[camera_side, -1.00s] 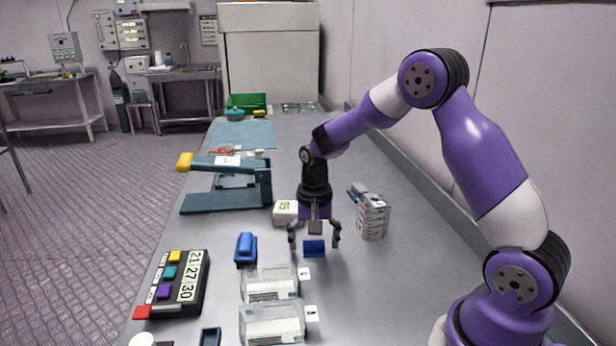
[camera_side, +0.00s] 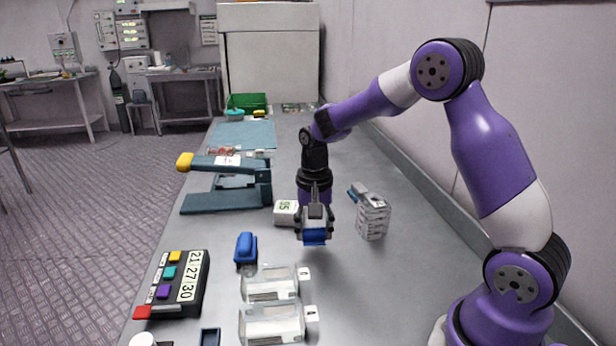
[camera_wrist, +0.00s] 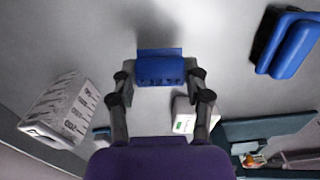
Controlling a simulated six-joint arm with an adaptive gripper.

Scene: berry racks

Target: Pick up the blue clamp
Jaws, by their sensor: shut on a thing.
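The blue clamp (camera_side: 314,236) is between the fingertips of my gripper (camera_side: 314,222) in the side view. My gripper points down and is shut on it. In the wrist view the clamp (camera_wrist: 160,68) shows as a blue block with a flat blue plate on its far side, and the fingers of my gripper (camera_wrist: 160,80) touch it on both sides. The clamp appears slightly above the bench, but the exact gap is hard to tell.
A second blue object (camera_side: 246,248) stands to the left. Clear boxes (camera_side: 270,284) lie in front of it. A white box (camera_side: 286,212) is close behind my gripper, and a stack of printed boxes (camera_side: 373,218) stands to the right. A teal press (camera_side: 220,202) is at the left.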

